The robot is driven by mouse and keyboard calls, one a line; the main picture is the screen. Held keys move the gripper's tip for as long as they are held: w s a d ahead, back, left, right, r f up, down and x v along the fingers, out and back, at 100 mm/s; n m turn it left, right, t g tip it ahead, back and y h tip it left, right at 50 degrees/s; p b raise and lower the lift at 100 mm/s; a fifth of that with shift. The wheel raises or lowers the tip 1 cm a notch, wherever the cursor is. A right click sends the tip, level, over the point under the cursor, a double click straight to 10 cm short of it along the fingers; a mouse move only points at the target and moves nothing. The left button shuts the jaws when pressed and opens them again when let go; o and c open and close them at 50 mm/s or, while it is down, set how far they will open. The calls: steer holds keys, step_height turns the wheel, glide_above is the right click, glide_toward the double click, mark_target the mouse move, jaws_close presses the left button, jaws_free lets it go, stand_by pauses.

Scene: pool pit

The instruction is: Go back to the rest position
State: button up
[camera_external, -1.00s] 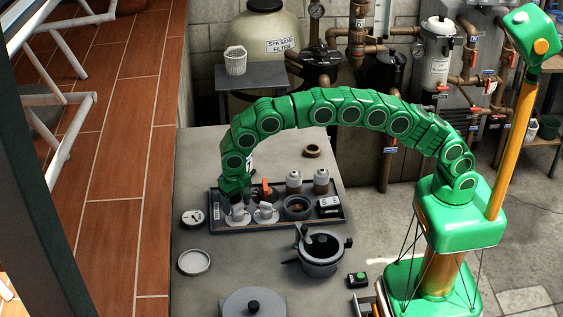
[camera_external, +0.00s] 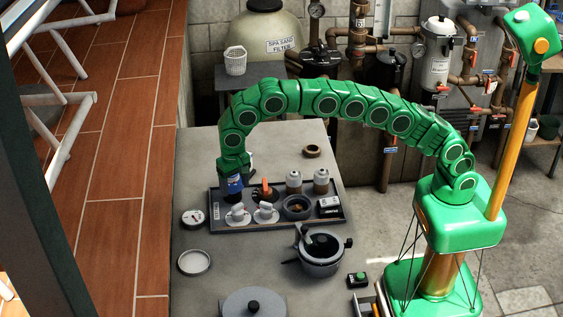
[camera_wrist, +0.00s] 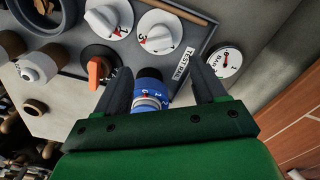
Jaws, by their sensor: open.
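My gripper (camera_external: 233,168) is at the end of the green arm, over the left back part of the grey tray (camera_external: 285,222). In the wrist view its two dark fingers (camera_wrist: 161,85) are apart. A blue cylinder with white marks (camera_external: 231,187) stands upright on the tray just below my gripper. In the wrist view the blue cylinder (camera_wrist: 151,92) shows between the fingers, with a visible gap to the right finger; contact with the left finger is hard to tell. The arm arches from its base at the right, high above the table.
A round gauge (camera_external: 193,218), a lidded pot (camera_external: 320,255) and a dark ring (camera_external: 312,151) are on the table. The back left tabletop is clear.

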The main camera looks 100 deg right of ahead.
steer(key=s+d+r+n, duration=0.15)
steer(key=s+r, duration=0.25)
steer(key=s, duration=0.5)
steer(key=s+d+r+n+g, duration=0.1)
steer(key=s+r+n, duration=0.25)
steer(key=s, duration=0.65)
steer(key=s+d+r+n, duration=0.1)
steer(key=s+r, duration=0.3)
steer(key=s, duration=0.5)
steer(key=s+d+f+n, duration=0.1)
steer(key=s+f+n, duration=0.1)
steer(key=s, duration=1.4)
steer(key=s+f+n, duration=0.3)
steer(key=s+n, duration=0.1)
steer(key=s, duration=1.3)
steer(key=shift+d+f+g, duration=0.3)
steer(key=shift+d+g, duration=0.1)
steer(key=shift+c, duration=0.4)
